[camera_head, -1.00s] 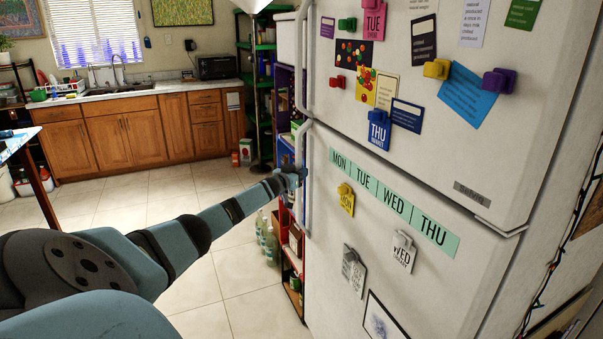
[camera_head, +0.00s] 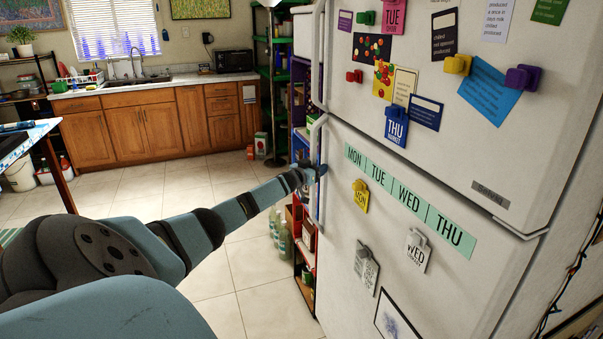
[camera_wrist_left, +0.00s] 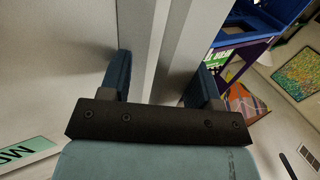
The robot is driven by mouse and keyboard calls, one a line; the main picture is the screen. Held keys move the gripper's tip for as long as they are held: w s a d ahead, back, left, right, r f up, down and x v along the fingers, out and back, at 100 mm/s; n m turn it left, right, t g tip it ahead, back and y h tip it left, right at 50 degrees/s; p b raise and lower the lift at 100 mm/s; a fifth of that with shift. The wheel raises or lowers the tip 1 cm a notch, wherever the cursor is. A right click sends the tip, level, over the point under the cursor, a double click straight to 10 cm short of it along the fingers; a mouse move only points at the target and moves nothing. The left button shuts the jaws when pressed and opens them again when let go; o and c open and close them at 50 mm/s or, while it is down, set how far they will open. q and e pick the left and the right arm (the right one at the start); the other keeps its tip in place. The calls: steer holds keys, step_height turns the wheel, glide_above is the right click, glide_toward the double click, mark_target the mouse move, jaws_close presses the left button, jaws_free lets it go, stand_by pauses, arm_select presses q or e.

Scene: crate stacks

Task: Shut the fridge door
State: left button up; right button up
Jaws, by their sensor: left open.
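The white fridge has an upper door (camera_head: 440,120) and a lower door (camera_head: 400,290), both facing me. The head view does not clearly show whether either door stands slightly ajar. The lower door's long white handle (camera_head: 317,140) runs down its left edge. My left gripper (camera_head: 316,172) is at this handle, with the arm reaching in from the left. In the left wrist view, my left gripper's two dark blue fingers (camera_wrist_left: 162,82) are spread apart, with the pale handle (camera_wrist_left: 178,50) running between them. The door surface (camera_wrist_left: 50,70) lies to the left there. My right gripper is not in view.
Magnets and notes cover both doors, including a green weekday strip (camera_head: 410,200). A shelf with bottles (camera_head: 280,230) stands just left of the fridge. Wooden cabinets (camera_head: 150,125) line the far wall. The tiled floor (camera_head: 250,290) between is clear.

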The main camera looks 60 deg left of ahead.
arm_select(q)
steer(key=p+v, duration=0.2)
steer(key=v, duration=1.1)
steer(key=shift+s+a+r, duration=0.2)
steer(key=shift+s+r, duration=0.05)
